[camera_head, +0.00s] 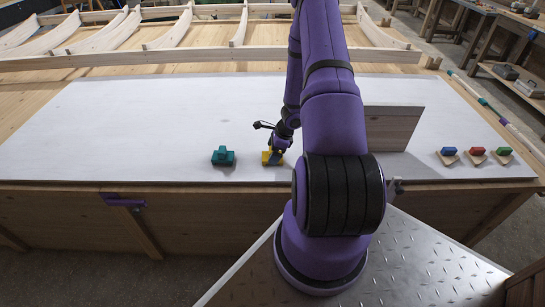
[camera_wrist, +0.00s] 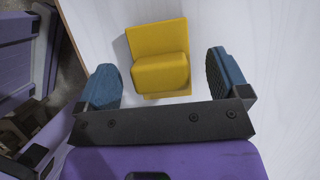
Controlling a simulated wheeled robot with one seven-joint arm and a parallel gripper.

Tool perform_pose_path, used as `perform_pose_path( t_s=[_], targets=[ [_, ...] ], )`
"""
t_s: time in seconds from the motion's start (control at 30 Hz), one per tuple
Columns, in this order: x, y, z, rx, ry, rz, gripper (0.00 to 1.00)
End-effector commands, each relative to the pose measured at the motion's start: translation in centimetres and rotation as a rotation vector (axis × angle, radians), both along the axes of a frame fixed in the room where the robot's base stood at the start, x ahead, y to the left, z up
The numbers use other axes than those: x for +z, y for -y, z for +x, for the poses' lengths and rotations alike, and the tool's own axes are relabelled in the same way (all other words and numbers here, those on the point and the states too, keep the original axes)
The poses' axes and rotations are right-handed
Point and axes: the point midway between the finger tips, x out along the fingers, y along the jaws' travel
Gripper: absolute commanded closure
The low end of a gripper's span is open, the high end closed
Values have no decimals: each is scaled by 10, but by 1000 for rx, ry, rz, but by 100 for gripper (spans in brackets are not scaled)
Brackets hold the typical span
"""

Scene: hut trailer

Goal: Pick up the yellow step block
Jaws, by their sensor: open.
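The yellow step block (camera_head: 266,158) lies on the white board of the bench, partly hidden by my gripper in the head view. In the wrist view the yellow step block (camera_wrist: 160,62) shows its two levels between and beyond my finger pads. My gripper (camera_wrist: 168,80) is open, with one blue pad on each side of the block and a gap between each pad and the block. In the head view my gripper (camera_head: 276,153) is low over the board at the block. I cannot tell how high the fingertips are.
A teal step block (camera_head: 222,157) sits just left of the yellow one. An upright wooden panel (camera_head: 390,128) stands to the right, behind my arm. Blue (camera_head: 449,152), red (camera_head: 477,152) and green (camera_head: 503,152) blocks sit on small wooden pieces at far right. The board's left side is clear.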

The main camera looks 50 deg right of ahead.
Motion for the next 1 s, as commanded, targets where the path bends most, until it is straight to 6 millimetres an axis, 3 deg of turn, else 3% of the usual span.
perform_pose_path(
  t_s=[0.2,0.5,0.73,0.77,1.0],
  targets=[
    [-23,-5,7,-1,0,0,6],
    [-26,-6,8,1,1,-1,6],
    [-26,-6,8,1,1,-1,57],
    [-26,-6,8,1,1,-1,61],
    [-26,-6,8,1,1,-1,61]
  ],
)
